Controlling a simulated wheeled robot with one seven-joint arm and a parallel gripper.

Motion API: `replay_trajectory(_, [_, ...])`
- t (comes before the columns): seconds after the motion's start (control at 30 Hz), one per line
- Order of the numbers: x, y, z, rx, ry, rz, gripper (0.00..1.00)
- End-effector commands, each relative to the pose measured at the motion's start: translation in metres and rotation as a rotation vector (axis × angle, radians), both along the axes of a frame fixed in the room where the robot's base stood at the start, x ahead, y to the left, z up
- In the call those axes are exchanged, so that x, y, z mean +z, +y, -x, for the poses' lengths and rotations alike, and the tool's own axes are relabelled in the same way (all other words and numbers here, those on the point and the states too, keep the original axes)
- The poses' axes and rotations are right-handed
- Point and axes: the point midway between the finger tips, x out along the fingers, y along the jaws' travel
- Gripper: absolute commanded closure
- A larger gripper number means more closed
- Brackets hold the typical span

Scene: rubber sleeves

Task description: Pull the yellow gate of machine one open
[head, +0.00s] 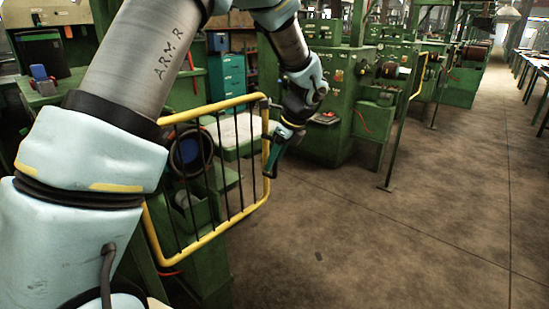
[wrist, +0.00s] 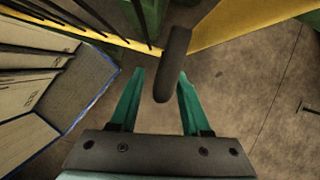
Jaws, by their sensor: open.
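The yellow gate (head: 213,232) has a yellow tube frame with thin black vertical bars. It stands at the left of the head view, partly hidden by my arm. Its yellow rail also crosses the top of the wrist view (wrist: 240,22). A dark rounded handle (wrist: 175,60) sticks out from the rail in the wrist view. My gripper (head: 270,170) is at the gate's right edge, pointing down. In the wrist view my gripper (wrist: 158,98) has its two green fingers spread, one on each side of the handle's end. Neither finger appears to touch the handle.
Green machines (head: 330,85) stand behind the gate and along the back. A teal drawer cabinet (head: 228,76) is behind my arm. Pale blue-edged panels (wrist: 50,100) lie left in the wrist view. The brown floor (head: 400,235) to the right is clear.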

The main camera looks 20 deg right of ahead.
Motion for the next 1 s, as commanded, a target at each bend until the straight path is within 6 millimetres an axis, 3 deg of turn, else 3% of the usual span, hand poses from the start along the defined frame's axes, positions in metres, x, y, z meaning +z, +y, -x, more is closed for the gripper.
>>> replay_trajectory(0.3, [-0.0024,0.0008,-0.0008,0.0,0.0,0.0,0.54])
replay_trajectory(0.7, [-0.002,0.0005,-0.0007,0.0,0.0,0.0,0.99])
replay_trajectory(1.0, [-0.0019,0.0005,-0.0006,0.0,0.0,0.0,1.0])
